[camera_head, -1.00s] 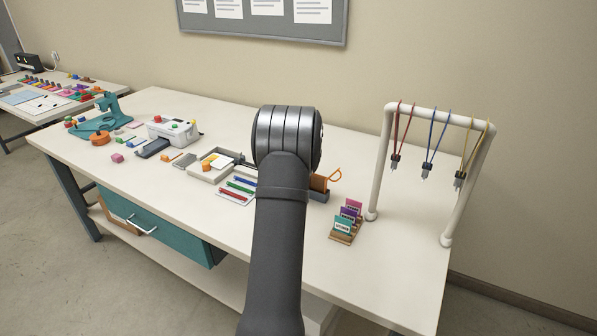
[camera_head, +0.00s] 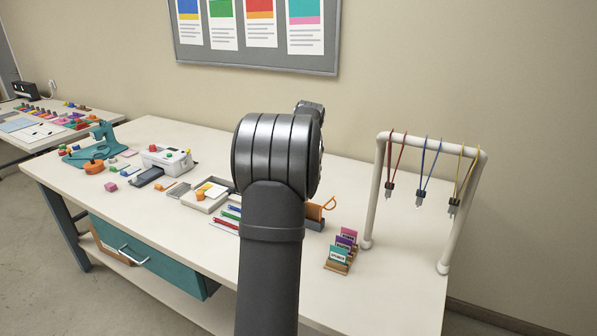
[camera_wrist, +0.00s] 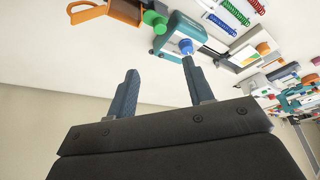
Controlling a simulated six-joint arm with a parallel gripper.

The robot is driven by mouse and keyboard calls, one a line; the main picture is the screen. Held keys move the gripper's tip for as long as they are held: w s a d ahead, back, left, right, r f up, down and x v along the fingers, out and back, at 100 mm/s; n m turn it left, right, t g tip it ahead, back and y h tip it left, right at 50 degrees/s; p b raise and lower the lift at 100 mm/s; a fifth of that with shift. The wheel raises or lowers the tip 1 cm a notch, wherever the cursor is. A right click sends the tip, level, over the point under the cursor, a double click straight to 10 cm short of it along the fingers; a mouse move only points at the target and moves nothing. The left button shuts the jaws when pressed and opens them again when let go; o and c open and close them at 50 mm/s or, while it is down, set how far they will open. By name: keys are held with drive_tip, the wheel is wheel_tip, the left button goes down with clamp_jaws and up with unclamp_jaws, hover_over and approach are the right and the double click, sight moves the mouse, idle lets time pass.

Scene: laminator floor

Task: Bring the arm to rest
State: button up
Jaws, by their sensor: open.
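My gripper (camera_wrist: 158,90) shows in the wrist view with its two fingers spread apart and nothing between them. Past the fingertips, the wrist view shows a teal and white object with a blue knob (camera_wrist: 185,46) and a green knob (camera_wrist: 152,17). These lie beyond the fingers, and I cannot tell how far away. In the head view my dark arm rises in the middle of the picture, above the white bench (camera_head: 350,300). The fingers are hidden behind the arm there.
A rack (camera_head: 372,200) with hanging red, blue and yellow lanyards stands at right. A card holder (camera_head: 340,255) stands before it. A white laminator-like machine (camera_head: 165,158), a teal press (camera_head: 100,145) and a grey tray (camera_head: 205,200) are at left. A pinboard (camera_head: 255,66) hangs behind.

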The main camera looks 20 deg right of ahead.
drive_tip(key=shift+f, duration=0.1)
drive_tip(key=x, duration=1.7)
drive_tip(key=shift+w, duration=0.15)
drive_tip(key=shift+a+f, duration=0.1)
drive_tip(key=shift+f, duration=0.15)
drive_tip(key=shift+r+m, duration=0.2)
drive_tip(key=shift+m, duration=0.4)
drive_tip(key=shift+a+m+g+h, duration=0.15)
drive_tip(key=shift+m+h, duration=0.6)
drive_tip(key=shift+m, duration=1)
drive_tip(key=shift+a+m+g+h, duration=0.1)
drive_tip(key=shift+m+g+h, duration=0.15)
drive_tip(key=shift+m+h, duration=1)
drive_tip(key=m+g, duration=0.1)
drive_tip(key=m, duration=0.4)
drive_tip(key=shift+w, duration=0.15)
drive_tip(key=shift+w+m+g+h, duration=0.15)
drive_tip(key=shift+m+g, duration=0.4)
drive_tip(key=shift+m, duration=0.7)
drive_tip(key=shift+s+m+g+h, duration=0.15)
drive_tip(key=shift+m+g, duration=0.4)
drive_tip(key=shift+m, duration=0.7)
drive_tip(key=shift+w, duration=0.1)
